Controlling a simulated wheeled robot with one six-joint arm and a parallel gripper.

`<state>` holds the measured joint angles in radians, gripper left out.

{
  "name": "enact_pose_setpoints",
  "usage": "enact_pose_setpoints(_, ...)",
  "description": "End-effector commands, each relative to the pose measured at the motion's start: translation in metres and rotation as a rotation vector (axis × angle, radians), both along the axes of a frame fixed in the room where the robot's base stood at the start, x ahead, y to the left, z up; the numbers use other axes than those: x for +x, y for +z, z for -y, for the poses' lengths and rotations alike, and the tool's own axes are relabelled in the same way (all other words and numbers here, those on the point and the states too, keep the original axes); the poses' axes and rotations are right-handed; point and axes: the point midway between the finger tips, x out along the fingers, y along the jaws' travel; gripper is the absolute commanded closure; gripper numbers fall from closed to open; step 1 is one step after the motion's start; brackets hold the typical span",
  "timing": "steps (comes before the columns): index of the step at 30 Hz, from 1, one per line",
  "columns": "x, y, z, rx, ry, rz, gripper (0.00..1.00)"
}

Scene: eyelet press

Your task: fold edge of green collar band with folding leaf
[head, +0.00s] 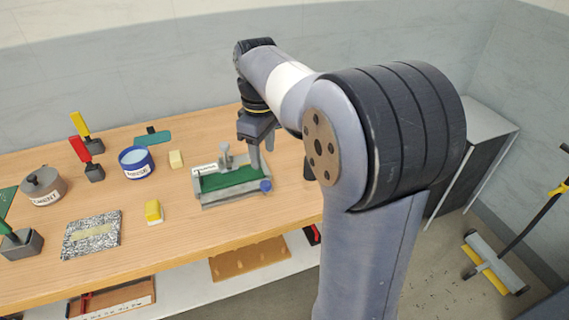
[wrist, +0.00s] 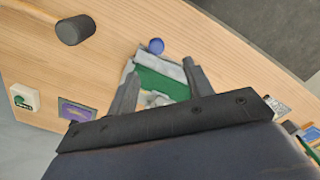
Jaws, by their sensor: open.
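The green collar band (head: 228,180) lies flat in a grey fixture (head: 203,206) on the workbench. It also shows in the wrist view (wrist: 158,84). A blue knob (head: 265,186) is at the fixture's front right corner and also shows in the wrist view (wrist: 156,46). A pale grey strip (wrist: 160,67) runs along the band near the knob; I cannot tell for certain if it is the folding leaf. My gripper (head: 262,160) is above the fixture's back right part, pointing down. In the wrist view it (wrist: 162,72) is open and empty, with the band between its fingers in the picture.
A grey clamp (head: 225,156) stands at the fixture's back. To the left are a yellow block (head: 153,211), a blue rinse pot (head: 136,163), a speckled slab (head: 92,234) and a cement pot (head: 43,186). A dark cylinder (wrist: 75,30) stands near the fixture.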

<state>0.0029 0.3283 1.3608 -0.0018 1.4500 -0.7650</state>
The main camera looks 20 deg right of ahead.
Motion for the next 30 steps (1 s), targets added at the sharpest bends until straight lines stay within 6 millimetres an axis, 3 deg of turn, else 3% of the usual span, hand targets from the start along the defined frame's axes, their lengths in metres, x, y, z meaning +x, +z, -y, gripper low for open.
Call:
enact_pose_setpoints(7, 0.006, -0.012, -0.002, 0.002, 0.026, -0.006, 0.51)
enact_pose_setpoints(21, 0.006, -0.093, -0.001, 0.002, 0.023, -0.006, 0.51)
enact_pose_setpoints(30, 0.006, -0.106, -0.001, 0.002, 0.023, -0.002, 0.51)
